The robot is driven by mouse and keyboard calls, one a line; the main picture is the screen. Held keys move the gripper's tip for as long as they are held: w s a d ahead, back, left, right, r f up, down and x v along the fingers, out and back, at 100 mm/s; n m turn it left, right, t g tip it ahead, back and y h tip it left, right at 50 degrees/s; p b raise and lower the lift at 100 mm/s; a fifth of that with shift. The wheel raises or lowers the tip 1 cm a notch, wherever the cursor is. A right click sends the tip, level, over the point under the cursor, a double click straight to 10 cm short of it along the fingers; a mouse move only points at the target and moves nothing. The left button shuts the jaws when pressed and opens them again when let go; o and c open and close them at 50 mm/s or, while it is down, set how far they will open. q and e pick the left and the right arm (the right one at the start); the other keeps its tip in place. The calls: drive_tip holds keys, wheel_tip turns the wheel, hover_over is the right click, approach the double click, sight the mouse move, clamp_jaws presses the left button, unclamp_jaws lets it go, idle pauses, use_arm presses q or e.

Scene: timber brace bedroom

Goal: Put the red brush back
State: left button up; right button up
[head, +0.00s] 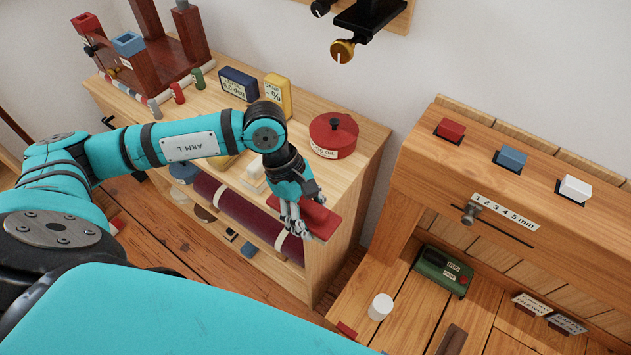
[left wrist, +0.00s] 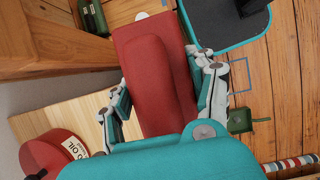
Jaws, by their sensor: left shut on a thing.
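My left gripper (head: 297,220) is shut on the red brush (head: 317,217) and holds it up in front of the right end of the wooden shelf unit (head: 340,215). In the left wrist view the red brush (left wrist: 158,75) shows as a long red block with a raised grip. The fingers of my left gripper (left wrist: 165,95) lie along both its sides. The brush's underside and bristles are hidden. My right gripper is not in view.
A round red tin (head: 334,137), yellow box (head: 277,95) and dark blue box (head: 238,84) stand on the shelf unit. At right, a wooden bench (head: 400,300) holds a green box (head: 442,270) and a white cylinder (head: 380,306). Red, blue and white blocks sit on the ledge above.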

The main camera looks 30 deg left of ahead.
use_arm(q)
drive_tip(key=w+a, duration=0.1)
drive_tip(key=w, duration=0.1)
drive_tip(key=w+p, duration=0.1)
drive_tip(key=w, duration=0.2)
drive_tip(key=w+a, duration=0.1)
drive_tip(key=w, duration=0.1)
drive_tip(key=shift+w+a+f, duration=0.25)
drive_tip(key=shift+w+a, duration=0.1)
drive_tip(key=shift+w+a+f+p, duration=0.15)
drive_tip(key=shift+w+a+p, duration=0.15)
drive_tip(key=shift+w, duration=0.3)
drive_tip(key=shift+w+a+f, duration=0.1)
drive_tip(key=shift+w, duration=0.2)
wheel_tip(320, 180, down, 3)
drive_tip(key=shift+f+p, duration=0.15)
drive_tip(key=shift+p, duration=0.55)
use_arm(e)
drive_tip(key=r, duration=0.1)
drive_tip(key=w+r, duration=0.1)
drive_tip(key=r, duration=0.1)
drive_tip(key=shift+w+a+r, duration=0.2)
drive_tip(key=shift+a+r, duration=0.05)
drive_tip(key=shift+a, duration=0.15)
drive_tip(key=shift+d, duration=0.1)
